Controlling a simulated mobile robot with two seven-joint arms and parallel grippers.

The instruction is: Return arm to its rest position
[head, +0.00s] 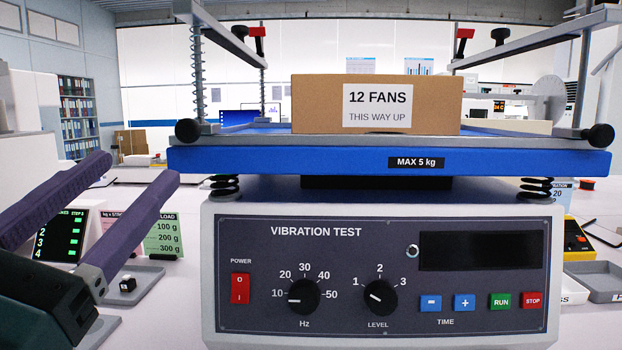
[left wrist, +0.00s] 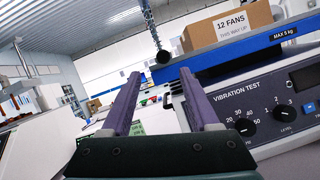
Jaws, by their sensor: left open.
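My left gripper (head: 142,185) comes in from the left of the head view, with two purple fingers spread apart and nothing between them. In the left wrist view the gripper (left wrist: 160,95) also shows open and empty. It is to the left of the vibration tester (head: 380,275), apart from its front panel as far as I can see. A cardboard box (head: 430,108) labelled "12 FANS" stands upright on the tester's blue platform (head: 300,160). The tester's display (head: 480,251) is dark. My right gripper is not in view.
A black step display (head: 62,238) and a green load card (head: 163,235) stand behind the left gripper. A small grey tray (head: 600,282) is at the right. Metal posts and rails rise around the platform. Shelves of binders (head: 82,118) stand at the back left.

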